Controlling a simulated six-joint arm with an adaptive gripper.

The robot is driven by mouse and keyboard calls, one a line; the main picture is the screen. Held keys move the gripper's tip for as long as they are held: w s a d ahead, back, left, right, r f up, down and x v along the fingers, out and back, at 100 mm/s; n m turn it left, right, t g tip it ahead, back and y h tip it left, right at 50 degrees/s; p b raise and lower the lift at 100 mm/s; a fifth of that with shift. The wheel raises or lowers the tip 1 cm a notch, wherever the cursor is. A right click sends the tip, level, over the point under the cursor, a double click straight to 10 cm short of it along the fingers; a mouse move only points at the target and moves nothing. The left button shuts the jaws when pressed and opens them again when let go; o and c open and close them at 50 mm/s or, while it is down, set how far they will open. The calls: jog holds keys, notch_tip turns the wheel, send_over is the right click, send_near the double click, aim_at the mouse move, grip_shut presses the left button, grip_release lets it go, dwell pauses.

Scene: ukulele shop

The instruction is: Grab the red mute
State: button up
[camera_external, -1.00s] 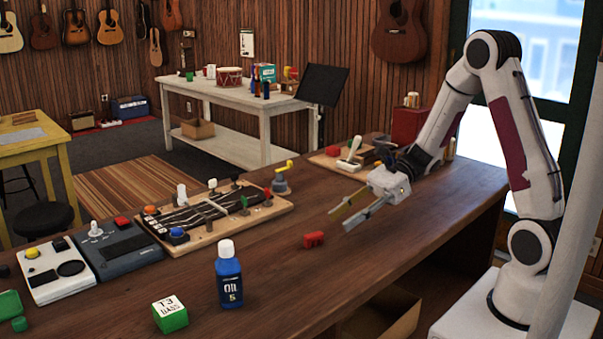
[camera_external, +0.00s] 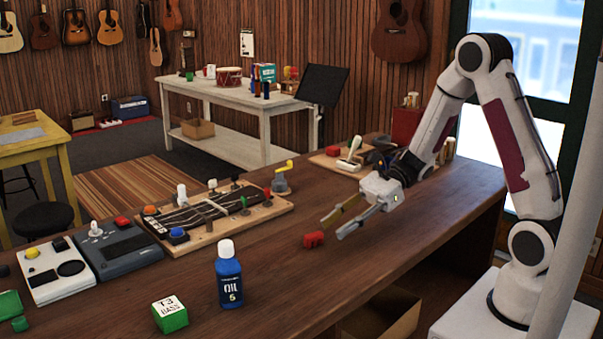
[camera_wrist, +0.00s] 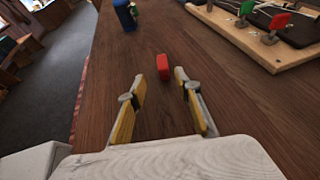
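The red mute (camera_external: 314,239) is a small red block lying on the brown workbench (camera_external: 400,240). My gripper (camera_external: 331,229) is just to its right in the external view, low over the bench, with its fingers pointing toward it. In the wrist view the red mute (camera_wrist: 163,67) lies just beyond the fingertips, roughly in line with the gap between them. My gripper (camera_wrist: 160,76) is open, with its two yellow-padded fingers apart and nothing between them.
A blue oil bottle (camera_external: 229,275) and a green box (camera_external: 170,315) stand on the bench to the left. A wooden board with pegs and knobs (camera_external: 215,230) lies behind them. The bench around the mute is clear.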

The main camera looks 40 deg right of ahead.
aim_at(320, 232)
dwell(0.3)
jog(key=shift+w+x, duration=0.15)
jog(key=shift+x, duration=0.65)
jog(key=shift+w+x, duration=0.15)
jog(key=shift+x, duration=1.65)
jog(key=shift+r, duration=0.15)
jog(key=c, duration=0.9)
